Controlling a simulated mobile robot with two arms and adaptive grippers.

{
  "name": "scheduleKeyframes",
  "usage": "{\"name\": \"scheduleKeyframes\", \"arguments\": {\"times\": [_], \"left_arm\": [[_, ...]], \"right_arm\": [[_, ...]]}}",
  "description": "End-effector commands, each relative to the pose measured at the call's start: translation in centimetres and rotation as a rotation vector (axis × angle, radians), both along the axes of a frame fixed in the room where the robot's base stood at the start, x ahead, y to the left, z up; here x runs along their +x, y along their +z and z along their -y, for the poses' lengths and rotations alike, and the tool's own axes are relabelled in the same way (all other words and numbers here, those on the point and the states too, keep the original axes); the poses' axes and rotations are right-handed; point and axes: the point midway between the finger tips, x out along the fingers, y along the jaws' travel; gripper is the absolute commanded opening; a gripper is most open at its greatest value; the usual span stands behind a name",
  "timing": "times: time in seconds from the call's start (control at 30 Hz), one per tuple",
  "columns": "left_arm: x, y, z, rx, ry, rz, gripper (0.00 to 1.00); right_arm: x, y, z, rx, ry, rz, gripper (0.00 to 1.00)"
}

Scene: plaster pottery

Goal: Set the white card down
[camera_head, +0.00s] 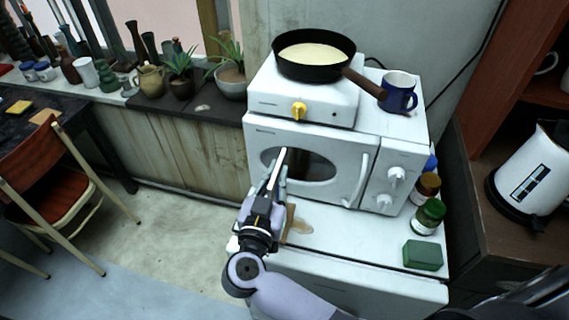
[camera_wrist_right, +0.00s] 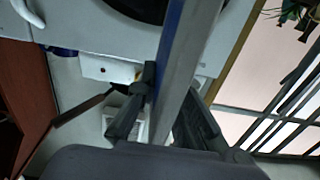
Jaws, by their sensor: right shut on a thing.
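My right gripper (camera_head: 274,184) is in front of the white microwave (camera_head: 318,145), over the left part of the white surface (camera_head: 345,238) below it. It is shut on the white card (camera_head: 281,165), which shows nearly edge-on as a narrow upright strip. In the right wrist view the card (camera_wrist_right: 189,55) stands between the two fingers (camera_wrist_right: 172,108), pale grey with a blue stripe along one side. Whether its lower edge touches anything cannot be told. My left gripper is not in view.
A brown item (camera_head: 289,220) and stain lie beside the gripper. Jars (camera_head: 429,216) and a green block (camera_head: 423,255) stand at the surface's right; its middle is clear. A hot plate with a pan (camera_head: 315,68) and a blue mug (camera_head: 398,95) sit atop the microwave.

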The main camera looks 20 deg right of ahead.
Motion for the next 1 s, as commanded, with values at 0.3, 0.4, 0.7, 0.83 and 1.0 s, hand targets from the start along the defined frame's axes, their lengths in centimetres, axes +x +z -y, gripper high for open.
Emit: {"name": "scheduleKeyframes", "arguments": {"times": [0.3, 0.4, 0.7, 0.83, 1.0], "left_arm": [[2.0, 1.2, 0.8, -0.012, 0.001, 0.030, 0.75], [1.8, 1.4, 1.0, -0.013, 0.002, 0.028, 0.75], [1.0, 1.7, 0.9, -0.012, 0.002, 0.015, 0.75], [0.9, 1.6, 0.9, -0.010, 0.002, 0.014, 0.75], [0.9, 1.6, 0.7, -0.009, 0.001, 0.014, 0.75]], "right_arm": [[4.3, 0.1, 2.7, -0.001, 0.001, 0.002, 0.00], [4.5, -0.7, 2.8, -0.003, 0.002, -0.002, 0.00], [4.4, -3.5, 2.9, -0.001, 0.000, 0.002, 0.00], [4.4, -3.5, 2.8, 0.000, 0.000, 0.002, 0.00], [4.4, -3.6, 2.8, -0.001, 0.001, -0.001, 0.18]]}}
